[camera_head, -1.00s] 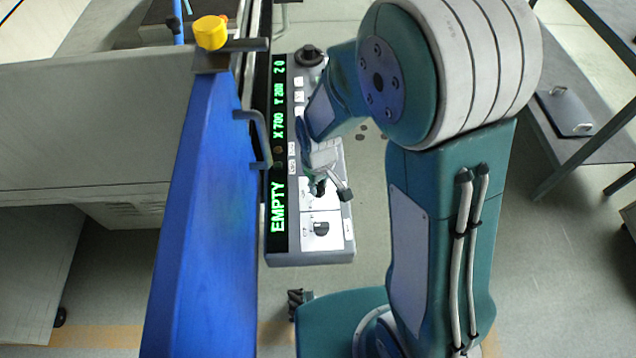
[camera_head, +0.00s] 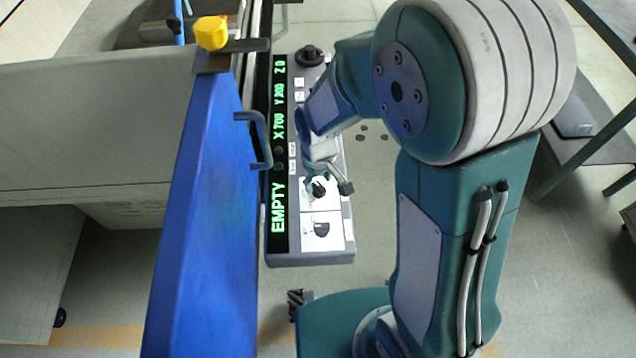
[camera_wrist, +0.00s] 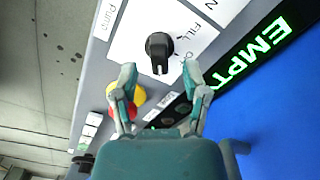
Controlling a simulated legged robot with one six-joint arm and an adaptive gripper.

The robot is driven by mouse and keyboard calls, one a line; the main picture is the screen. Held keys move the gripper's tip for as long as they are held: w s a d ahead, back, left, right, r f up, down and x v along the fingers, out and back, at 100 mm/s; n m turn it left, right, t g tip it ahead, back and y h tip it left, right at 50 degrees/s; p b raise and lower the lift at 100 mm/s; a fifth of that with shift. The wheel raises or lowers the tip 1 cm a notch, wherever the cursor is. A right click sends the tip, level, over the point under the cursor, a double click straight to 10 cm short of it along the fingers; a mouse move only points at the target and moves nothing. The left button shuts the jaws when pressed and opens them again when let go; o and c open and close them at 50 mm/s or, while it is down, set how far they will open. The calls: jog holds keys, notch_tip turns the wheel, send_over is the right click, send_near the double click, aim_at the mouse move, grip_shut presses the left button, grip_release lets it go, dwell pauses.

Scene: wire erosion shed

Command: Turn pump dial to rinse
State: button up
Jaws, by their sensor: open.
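The pump dial is a black knob (camera_wrist: 160,48) on a white plate, with a "pump" label on the panel edge beside it. Its bar points toward the bottom of the wrist picture; "FILL" is printed to its right, and no full "rinse" word is readable. In the head view the dial (camera_head: 319,190) is partly covered by a finger. My gripper (camera_wrist: 160,68) is open and empty, its fingertips spread on either side of the bar's lower end; contact cannot be told. In the head view my gripper (camera_head: 328,186) is over the control panel (camera_head: 310,259).
A second black knob (camera_head: 321,229) is nearer on the panel. The green-lettered display (camera_head: 279,205) runs along the left edge, beside a blue beam (camera_head: 205,230) with a handle. Open floor lies right of the panel.

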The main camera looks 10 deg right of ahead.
aim_at(319, 185)
notch_tip(319, 185, up, 10)
jog(key=shift+f, duration=0.25)
dwell(0.4)
jog(key=s+d+r+m+t, duration=0.5)
jog(key=s+d+r+m, duration=0.1)
jog(key=s+d+r, duration=0.5)
notch_tip(319, 185, up, 2)
jog(key=shift+s+r+t, duration=0.2)
jog(key=shift+s+t, duration=0.1)
jog(key=shift+s, duration=0.55)
